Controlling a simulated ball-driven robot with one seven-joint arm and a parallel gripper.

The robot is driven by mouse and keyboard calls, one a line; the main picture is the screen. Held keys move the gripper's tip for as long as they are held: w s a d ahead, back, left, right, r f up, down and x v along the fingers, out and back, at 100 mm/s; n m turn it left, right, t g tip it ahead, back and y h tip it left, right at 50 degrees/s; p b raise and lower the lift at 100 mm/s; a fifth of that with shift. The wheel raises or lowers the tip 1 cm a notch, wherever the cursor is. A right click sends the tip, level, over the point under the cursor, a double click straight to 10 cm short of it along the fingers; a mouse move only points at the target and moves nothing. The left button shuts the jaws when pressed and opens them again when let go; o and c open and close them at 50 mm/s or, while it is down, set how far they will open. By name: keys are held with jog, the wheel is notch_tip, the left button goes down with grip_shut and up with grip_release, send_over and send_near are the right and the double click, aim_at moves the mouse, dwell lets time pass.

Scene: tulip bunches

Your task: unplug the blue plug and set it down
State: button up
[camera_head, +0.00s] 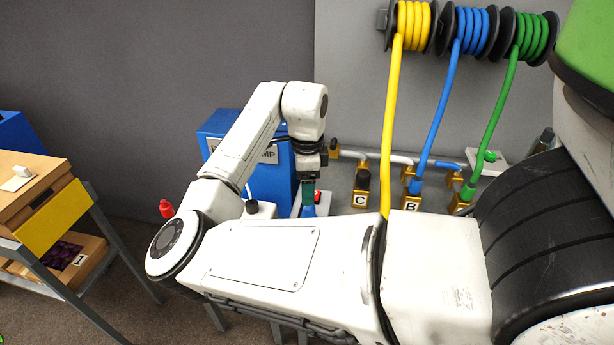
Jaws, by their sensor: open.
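My gripper (309,182) points down at the end of my folded arm, in the middle of the picture, in front of the blue pump box. It is open, but its fingertips are small and partly hidden. A small blue piece (309,211) shows just below it; I cannot tell whether the two touch, or whether this piece is the plug. A blue hose (437,115) runs down from its reel to a blue end (416,187) seated in the brass fitting labelled B. My gripper is well left of that blue end.
A red button (317,197) is beside my gripper. The brass fitting labelled C (361,186) has a black top. A yellow hose (390,120) passes behind my arm. A green hose (494,125) hangs at right. A wooden cart (45,215) stands at left.

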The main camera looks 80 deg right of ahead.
aim_at(307, 209)
notch_tip(307, 209, down, 9)
jog(key=shift+r+p, duration=0.15)
jog(key=shift+p, duration=0.5)
jog(key=c, duration=1.3)
jog(key=shift+o, duration=0.2)
jog(key=shift+r, duration=0.15)
jog(key=shift+r+p, duration=1.4)
jog(key=shift+r, duration=0.1)
jog(key=shift+r+p, duration=0.75)
jog(key=shift+r, duration=1.25)
